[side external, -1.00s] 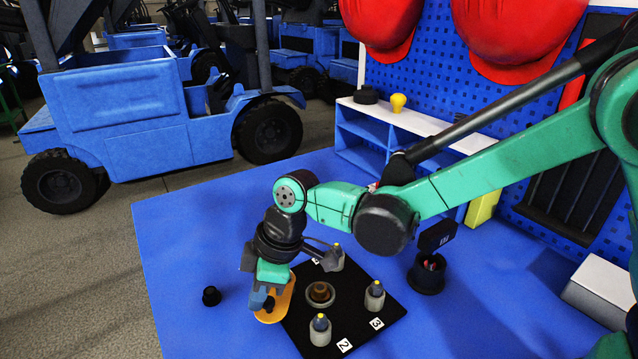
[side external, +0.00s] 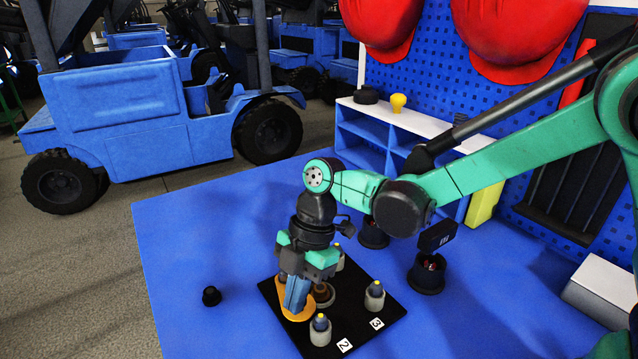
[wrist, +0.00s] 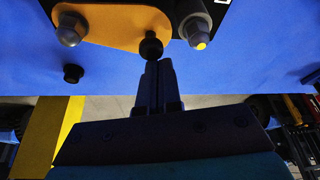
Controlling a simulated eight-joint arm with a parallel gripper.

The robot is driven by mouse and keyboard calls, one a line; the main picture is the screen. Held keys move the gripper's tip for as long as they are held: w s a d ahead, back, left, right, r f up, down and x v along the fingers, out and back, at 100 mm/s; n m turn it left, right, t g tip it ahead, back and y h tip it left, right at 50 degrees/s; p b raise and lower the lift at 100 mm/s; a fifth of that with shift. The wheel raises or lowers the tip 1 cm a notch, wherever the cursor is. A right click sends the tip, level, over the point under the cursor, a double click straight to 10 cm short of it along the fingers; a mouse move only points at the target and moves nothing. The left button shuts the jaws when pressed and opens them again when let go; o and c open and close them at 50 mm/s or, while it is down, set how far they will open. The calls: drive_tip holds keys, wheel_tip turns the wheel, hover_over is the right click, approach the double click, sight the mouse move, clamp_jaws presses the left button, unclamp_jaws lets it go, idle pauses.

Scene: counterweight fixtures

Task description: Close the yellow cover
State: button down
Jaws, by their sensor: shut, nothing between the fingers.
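The yellow cover (side external: 292,316) is a flat orange-yellow plate low over the black base plate (side external: 352,331). My gripper (side external: 296,306) is shut and empty, pointing down at the cover and hiding much of it. The cover's edge shows beside the brown round fitting (side external: 323,290) at the middle of the base; how much of the fitting it covers is hidden. In the wrist view the cover (wrist: 112,22) carries a round black knob (wrist: 151,46). My shut fingertips (wrist: 158,66) are right beside the knob; whether they touch it I cannot tell.
Grey capped posts stand on the base by labels 2 (side external: 320,331) and 3 (side external: 375,296), with another behind. A small black knob (side external: 211,296) lies to the left on the blue table. Black cups (side external: 427,274) stand to the right. The table's left is mostly clear.

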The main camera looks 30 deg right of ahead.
sight(314, 310)
drive_tip(key=shift+s+d+n+g, duration=0.1)
drive_tip(key=shift+d+n+g, duration=0.2)
drive_tip(key=shift+d+n, duration=0.7)
drive_tip(key=shift+d, duration=0.95)
drive_tip(key=shift+w+d, duration=0.55)
drive_tip(key=shift+d, duration=0.3)
